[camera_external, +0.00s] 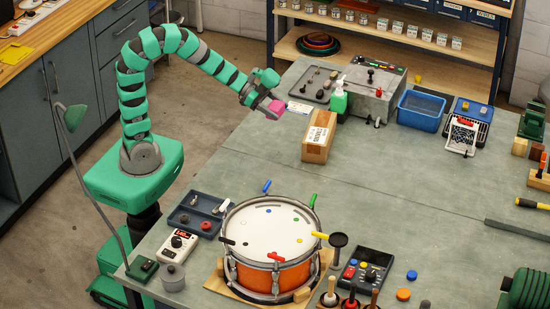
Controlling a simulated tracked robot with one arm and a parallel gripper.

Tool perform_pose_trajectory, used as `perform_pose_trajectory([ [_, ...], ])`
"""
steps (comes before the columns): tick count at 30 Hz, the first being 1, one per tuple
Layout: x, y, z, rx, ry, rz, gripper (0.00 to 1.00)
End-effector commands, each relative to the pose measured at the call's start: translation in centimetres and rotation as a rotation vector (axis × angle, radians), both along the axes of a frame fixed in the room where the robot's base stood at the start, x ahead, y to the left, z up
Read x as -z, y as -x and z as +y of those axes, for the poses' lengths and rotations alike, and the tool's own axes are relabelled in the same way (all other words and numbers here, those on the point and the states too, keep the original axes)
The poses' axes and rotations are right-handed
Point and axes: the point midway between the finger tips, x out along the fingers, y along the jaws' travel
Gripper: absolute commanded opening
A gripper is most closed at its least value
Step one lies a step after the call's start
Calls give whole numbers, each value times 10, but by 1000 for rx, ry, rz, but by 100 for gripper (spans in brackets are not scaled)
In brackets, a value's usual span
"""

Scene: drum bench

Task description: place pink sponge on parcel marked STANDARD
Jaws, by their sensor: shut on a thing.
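The pink sponge (276,107) is held by my gripper (270,101) above the back left part of the bench. My gripper is shut on it. The brown cardboard parcel (316,146) stands on the bench to the right of and nearer than the sponge. It has a pale label on its top and printing on its side that is too small to read. The sponge appears apart from the parcel.
A blue bin (420,110) is to the right. An orange drum (270,275) stands at the front. The bench (400,180) right of the parcel is clear.

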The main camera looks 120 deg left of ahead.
Motion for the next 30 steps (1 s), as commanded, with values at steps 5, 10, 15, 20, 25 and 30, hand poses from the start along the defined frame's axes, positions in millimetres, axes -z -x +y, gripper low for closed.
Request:
perform_pose_trajectory([
  [5, 1, -16, 4, 2, -2, -4, 44],
  [10, 7, -44, 18, 2, -1, -2, 44],
  [15, 9, -73, 32, 1, -2, -3, 44],
  [20, 11, -100, 44, 3, -2, -4, 44],
  [25, 14, -127, 58, 1, -3, -3, 44],
  [30, 16, -143, 66, 0, -1, 0, 44],
])
